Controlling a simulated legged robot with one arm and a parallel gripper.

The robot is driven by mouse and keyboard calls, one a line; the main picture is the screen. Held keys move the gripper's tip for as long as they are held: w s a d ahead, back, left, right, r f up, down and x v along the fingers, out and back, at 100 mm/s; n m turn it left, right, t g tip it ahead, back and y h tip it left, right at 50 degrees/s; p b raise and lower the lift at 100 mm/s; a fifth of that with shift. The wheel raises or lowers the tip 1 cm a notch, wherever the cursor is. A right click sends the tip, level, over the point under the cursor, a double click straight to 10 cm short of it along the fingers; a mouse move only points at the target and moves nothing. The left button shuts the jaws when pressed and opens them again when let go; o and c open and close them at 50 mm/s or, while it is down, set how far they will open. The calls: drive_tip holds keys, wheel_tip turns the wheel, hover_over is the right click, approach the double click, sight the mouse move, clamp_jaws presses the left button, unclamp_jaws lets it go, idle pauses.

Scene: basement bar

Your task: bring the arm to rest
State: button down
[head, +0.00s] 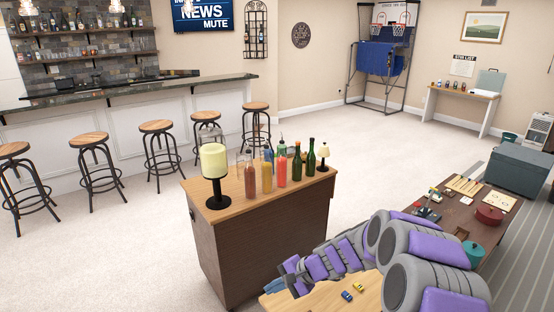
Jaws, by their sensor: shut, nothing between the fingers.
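My arm (335,255), grey with purple panels, comes in from the lower right of the head view and reaches left. It is stretched low above a light wooden surface and lies in front of the lower right part of the dark wooden cabinet. My gripper (290,272) is at its left end, small and partly lost against the arm links. It is shut, and I see nothing held in it.
The wooden-topped cabinet (255,240) carries a candle lamp (214,163) and several bottles (281,170). A cluttered dark table (450,212) stands at right. Carpet (120,260) is clear at left.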

drive_tip(key=s+d+r+n+g+h, duration=0.15)
drive_tip(key=s+r, duration=0.25)
drive_tip(key=s, duration=0.5)
drive_tip(key=s+d+r+n+g+h, duration=0.1)
drive_tip(key=s+d+r+n+h, duration=0.2)
drive_tip(key=s, duration=0.6)
drive_tip(key=s+d+r+n+g+h, duration=0.15)
drive_tip(key=s+r, duration=0.25)
drive_tip(key=s, duration=0.5)
drive_tip(key=s+d+n+t+h, duration=0.1)
drive_tip(key=s+d+h, duration=0.2)
drive_tip(key=s+d, duration=0.6)
drive_tip(key=shift+s+r+n+h, duration=0.3)
drive_tip(key=shift+s+n+h, duration=0.1)
drive_tip(key=shift+s, duration=0.85)
